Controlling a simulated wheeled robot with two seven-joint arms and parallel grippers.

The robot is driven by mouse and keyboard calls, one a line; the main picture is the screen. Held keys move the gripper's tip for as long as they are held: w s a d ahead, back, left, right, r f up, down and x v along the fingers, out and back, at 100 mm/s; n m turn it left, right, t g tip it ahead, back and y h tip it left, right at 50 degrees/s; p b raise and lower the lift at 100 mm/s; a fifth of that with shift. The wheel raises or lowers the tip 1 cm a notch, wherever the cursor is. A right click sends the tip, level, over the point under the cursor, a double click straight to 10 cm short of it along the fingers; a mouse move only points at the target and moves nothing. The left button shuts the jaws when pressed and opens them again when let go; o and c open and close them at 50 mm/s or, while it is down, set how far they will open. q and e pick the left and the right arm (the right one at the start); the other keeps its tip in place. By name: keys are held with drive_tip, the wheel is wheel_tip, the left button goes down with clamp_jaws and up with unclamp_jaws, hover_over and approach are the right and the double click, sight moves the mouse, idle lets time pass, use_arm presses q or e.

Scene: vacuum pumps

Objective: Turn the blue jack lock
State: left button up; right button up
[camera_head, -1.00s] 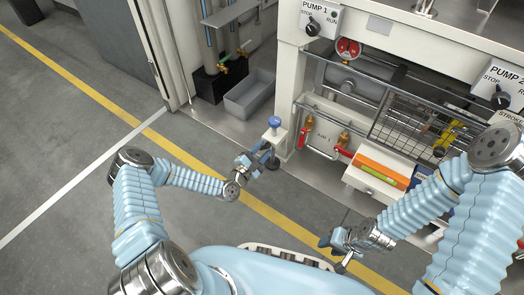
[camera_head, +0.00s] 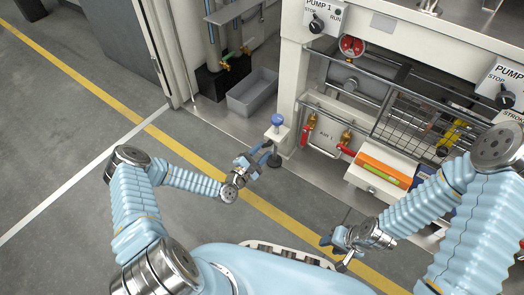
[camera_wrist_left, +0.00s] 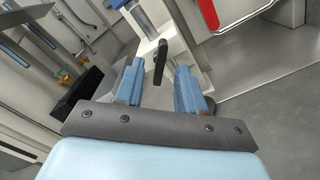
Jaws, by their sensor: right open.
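The blue jack lock (camera_head: 277,120) is a round blue knob on top of a pale bracket at the machine's lower left corner. Its blue edge also shows at the top of the left wrist view (camera_wrist_left: 118,3). A dark handle-like bar (camera_wrist_left: 160,62) hangs below it, beyond the fingertips. My left gripper (camera_head: 262,156) is just left of and below the knob, apart from it. In the left wrist view its two blue fingers (camera_wrist_left: 158,80) are spread with nothing between them. My right gripper (camera_head: 328,240) is open and low, away from the machine.
Red-handled valves (camera_head: 308,130) are right of the knob. A grey bin (camera_head: 252,93) stands behind to the left. The floor at left is clear.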

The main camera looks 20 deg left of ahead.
use_arm(q)
drive_tip(key=shift+s, duration=0.1)
drive_tip(key=v, duration=0.5)
drive_tip(key=shift+s+a+b, duration=0.2)
drive_tip(key=shift+s+b, duration=0.15)
drive_tip(key=shift+b, duration=0.05)
drive_tip(key=shift+f, duration=0.1)
drive_tip(key=shift+c, duration=0.3)
